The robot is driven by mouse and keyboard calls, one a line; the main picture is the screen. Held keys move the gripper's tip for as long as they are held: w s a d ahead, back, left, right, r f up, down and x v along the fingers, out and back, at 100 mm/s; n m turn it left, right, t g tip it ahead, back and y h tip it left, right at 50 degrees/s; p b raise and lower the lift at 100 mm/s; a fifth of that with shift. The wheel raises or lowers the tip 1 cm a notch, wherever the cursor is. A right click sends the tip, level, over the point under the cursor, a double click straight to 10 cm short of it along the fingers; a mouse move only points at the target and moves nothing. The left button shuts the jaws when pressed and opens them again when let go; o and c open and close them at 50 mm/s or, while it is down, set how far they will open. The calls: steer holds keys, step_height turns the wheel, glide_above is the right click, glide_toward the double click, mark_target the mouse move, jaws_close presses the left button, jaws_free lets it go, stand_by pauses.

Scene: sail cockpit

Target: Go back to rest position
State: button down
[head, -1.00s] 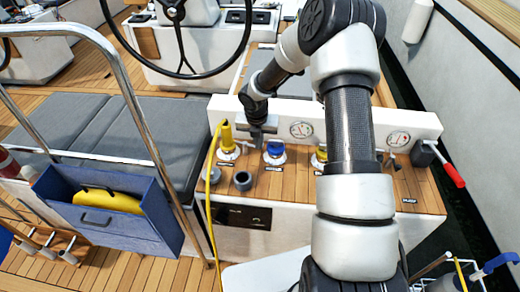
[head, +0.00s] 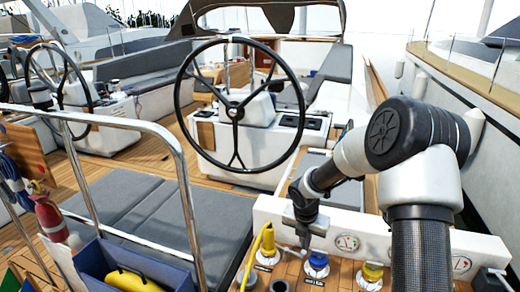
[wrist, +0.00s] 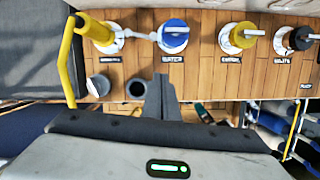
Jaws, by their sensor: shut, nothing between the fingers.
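My gripper (head: 306,240) is shut and empty. In the head view it hangs over the console between a yellow plug (head: 267,240) and a blue cap (head: 317,262). In the wrist view its closed fingers (wrist: 162,97) point toward the wooden panel (wrist: 200,75), with no object between them. The blue cap, labelled WATER, also shows in the wrist view (wrist: 173,36), beyond the fingertips. My arm is bent, with its elbow high at the right of the head view.
A yellow cap (head: 371,274) stands right of the blue one. A white gauge panel (head: 400,247) runs behind the caps. A steel rail (head: 187,190), grey cushions (head: 160,215) and a blue box with a yellow item (head: 132,280) lie left. The steering wheel (head: 237,105) stands behind.

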steer(key=s+r+m+t+h, duration=0.1)
steer(key=s+r+m, duration=0.55)
steer(key=r, duration=0.35)
steer(key=s+r+m, duration=0.6)
steer(key=r+m, duration=0.1)
steer(key=r, duration=0.4)
steer(key=s+a+r+m+t+y, duration=0.1)
steer(key=s+a+r+m, duration=0.15)
steer(key=s+m, duration=0.6)
steer(key=s+a+r+m+t+y, duration=0.1)
steer(key=s+r+m, duration=0.3)
steer(key=s+m, duration=0.45)
steer(key=w+a+f+n+t+h+b, duration=0.15)
steer(key=w+f+n+b, duration=0.35)
steer(key=w+f+b, duration=2.1)
steer(key=d+p+x, duration=0.2)
steer(key=p+x, duration=0.2)
steer(key=x, duration=1.4)
steer(key=shift+s+h, duration=0.15)
steer(key=shift+h, duration=0.2)
